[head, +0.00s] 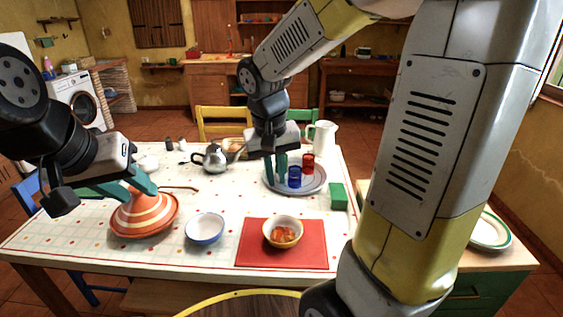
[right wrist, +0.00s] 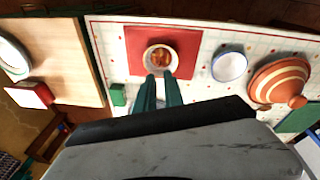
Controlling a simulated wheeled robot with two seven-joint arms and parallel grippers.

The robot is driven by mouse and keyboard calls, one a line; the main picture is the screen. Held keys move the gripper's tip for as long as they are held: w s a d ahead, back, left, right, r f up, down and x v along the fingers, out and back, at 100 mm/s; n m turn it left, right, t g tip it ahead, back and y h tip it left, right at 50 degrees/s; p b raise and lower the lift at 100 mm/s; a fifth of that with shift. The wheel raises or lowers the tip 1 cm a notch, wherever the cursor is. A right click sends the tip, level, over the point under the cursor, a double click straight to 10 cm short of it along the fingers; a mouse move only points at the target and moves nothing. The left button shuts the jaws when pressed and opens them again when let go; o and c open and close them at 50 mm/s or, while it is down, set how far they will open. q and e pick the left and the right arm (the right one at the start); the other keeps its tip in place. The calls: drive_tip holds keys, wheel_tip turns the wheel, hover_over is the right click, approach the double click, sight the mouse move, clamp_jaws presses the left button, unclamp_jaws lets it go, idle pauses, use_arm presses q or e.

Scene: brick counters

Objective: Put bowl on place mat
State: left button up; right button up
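A yellowish-white bowl (head: 283,229) with orange-red pieces in it stands upright on the red place mat (head: 253,258) at the table's front. In the right wrist view the bowl (right wrist: 174,64) is also inside the edges of the mat (right wrist: 136,39). A blue-and-white empty bowl (head: 205,229) stands on the tablecloth left of the mat. My right gripper (head: 275,171) is above the table behind the filled bowl, clear of it, with its green fingers a little apart and nothing between them. My left gripper (head: 133,187) is open and empty at the left, close above the striped tagine.
The orange-striped tagine (head: 146,215) stands at the left front. A grey tray (head: 312,186) with a blue cup (head: 295,177) and red cup (head: 308,163) is behind the mat. A green block (head: 338,196), kettle (head: 215,159) and white pitcher (head: 323,138) stand around it.

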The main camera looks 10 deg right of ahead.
drive_tip(key=s+d+r+t+y, duration=0.1)
drive_tip(key=s+r+t+y, duration=0.2)
drive_tip(key=s+r, duration=0.5)
drive_tip(key=s+t, duration=0.1)
drive_tip(key=s, duration=0.2)
drive_tip(key=shift+d+r+n, duration=0.2)
drive_tip(key=shift+n, duration=0.1)
idle(0.5)
